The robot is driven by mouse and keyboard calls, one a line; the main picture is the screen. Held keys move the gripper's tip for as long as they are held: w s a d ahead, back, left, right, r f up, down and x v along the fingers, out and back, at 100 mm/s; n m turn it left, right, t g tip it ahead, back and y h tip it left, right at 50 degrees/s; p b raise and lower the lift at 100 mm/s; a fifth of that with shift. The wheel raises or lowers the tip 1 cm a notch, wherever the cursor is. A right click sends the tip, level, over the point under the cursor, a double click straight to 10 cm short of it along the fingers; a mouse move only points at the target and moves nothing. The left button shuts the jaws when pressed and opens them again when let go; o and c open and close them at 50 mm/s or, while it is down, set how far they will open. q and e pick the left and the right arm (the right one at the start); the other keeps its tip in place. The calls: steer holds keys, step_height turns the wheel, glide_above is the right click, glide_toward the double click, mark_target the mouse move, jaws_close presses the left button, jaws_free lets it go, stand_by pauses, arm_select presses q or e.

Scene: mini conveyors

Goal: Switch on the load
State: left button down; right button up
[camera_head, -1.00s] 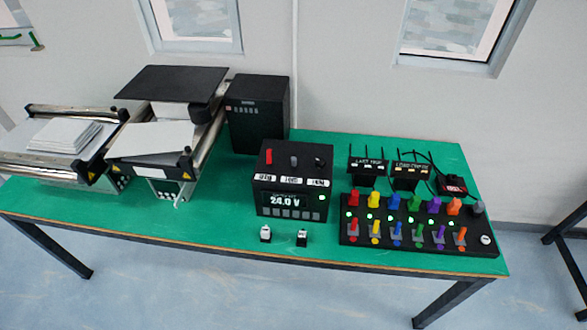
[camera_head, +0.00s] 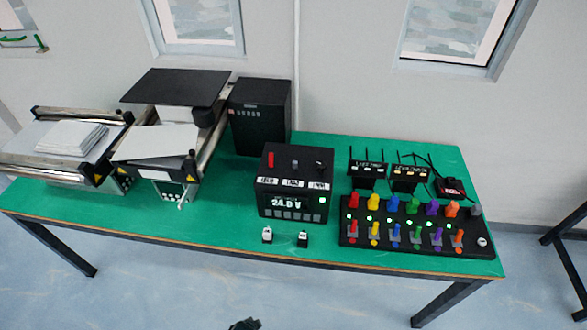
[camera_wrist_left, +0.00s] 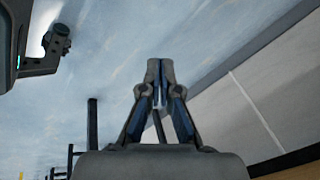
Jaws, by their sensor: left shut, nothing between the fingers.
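A black power box (camera_head: 292,198) stands at the middle of the green table, its display reading 24.0 V and a green light lit at its right. On its top stand a red lever switch (camera_head: 271,160), a small grey switch (camera_head: 295,164) and a black switch (camera_head: 319,168). The white labels below them are too small to read surely. My left gripper (camera_wrist_left: 160,72) shows in the left wrist view, fingers together and empty, above the blue floor and away from the switches. A dark piece at the head view's bottom edge is too cut off to identify. My right gripper is not visible.
A black panel (camera_head: 395,250) with several coloured switches and green lights lies at the right. Two small white-topped blocks (camera_head: 267,235) sit at the front edge. Conveyors (camera_head: 70,145) fill the left side. The green table (camera_head: 215,213) is clear left of the box.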

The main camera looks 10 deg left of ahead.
arm_select(q)
steer(key=w+d+r+m+t+p, duration=0.1)
steer(key=w+d+r+m+t, duration=0.2)
steer(key=w+r+m, duration=0.5)
steer(key=w+d+r+m+t+p, duration=0.2)
steer(key=w+r+m, duration=0.7)
steer(key=r, duration=1.9)
steer(key=w+d+r+m+t+p, duration=0.1)
steer(key=w+d+r+m+t, duration=0.2)
steer(key=r, duration=1.5)
steer(key=w+d+m, duration=0.2)
steer(key=w+m, duration=0.3)
steer(key=shift+w+d+m+t+p, duration=0.2)
steer(key=shift+d+m+t+p, duration=0.1)
steer(key=shift+d+t+p, duration=0.1)
steer(key=shift+w, duration=0.1)
